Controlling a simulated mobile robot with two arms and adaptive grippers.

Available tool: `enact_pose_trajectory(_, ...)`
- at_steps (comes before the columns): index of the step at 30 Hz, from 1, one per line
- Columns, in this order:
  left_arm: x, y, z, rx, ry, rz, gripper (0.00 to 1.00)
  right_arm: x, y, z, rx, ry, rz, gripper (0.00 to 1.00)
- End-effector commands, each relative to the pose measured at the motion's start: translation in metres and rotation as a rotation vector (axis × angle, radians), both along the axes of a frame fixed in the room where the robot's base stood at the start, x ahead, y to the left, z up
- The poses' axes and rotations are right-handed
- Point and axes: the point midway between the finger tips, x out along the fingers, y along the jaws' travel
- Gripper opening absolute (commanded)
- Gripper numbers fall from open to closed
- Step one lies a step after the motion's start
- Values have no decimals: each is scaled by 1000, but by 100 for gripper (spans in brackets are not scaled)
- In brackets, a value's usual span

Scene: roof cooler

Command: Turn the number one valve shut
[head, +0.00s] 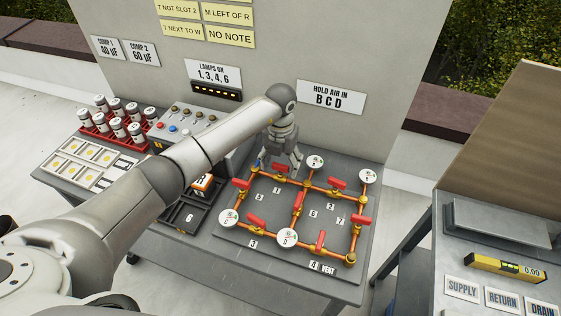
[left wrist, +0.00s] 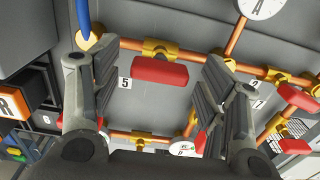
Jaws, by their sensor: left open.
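The pipe board (head: 230,244) carries copper pipes, several red-handled valves and round white gauges. The valve handle (head: 281,168) nearest the number 1 label (head: 277,190) is on the back pipe run, partly hidden by my left gripper (head: 281,173). In the left wrist view a red valve handle (left wrist: 160,72) lies roughly along its copper pipe. My left gripper (left wrist: 160,100) is open, with one finger to each side of that handle and nothing held. A 5 label (left wrist: 124,84) shows left of the handle. No 1 label is readable there. My right gripper is not in view.
Other valve handles, such as one at the left (head: 241,183) and one in the middle (head: 298,202), stand close by. Gauges (head: 316,162) rise above the pipes. A lamp panel (head: 217,90) and a red rack of jars (head: 93,124) are left. A side bench (head: 480,262) is right.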

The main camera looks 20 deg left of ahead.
Motion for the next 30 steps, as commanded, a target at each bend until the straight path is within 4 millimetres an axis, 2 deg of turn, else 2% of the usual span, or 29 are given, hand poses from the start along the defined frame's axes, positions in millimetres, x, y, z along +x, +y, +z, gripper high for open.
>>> enact_pose_trajectory(3, 0, 0, 0, 0, 0, 0, 68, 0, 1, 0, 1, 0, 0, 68)
enact_pose_trajectory(14, 0, 0, 0, 0, 1, 0, 22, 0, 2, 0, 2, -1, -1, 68)
enact_pose_trajectory(23, 0, 1, -1, 1, 0, -37, 22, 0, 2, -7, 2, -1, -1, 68)
enact_pose_trajectory(30, 1, 1, -3, 2, -1, -175, 22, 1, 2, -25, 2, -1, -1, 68)
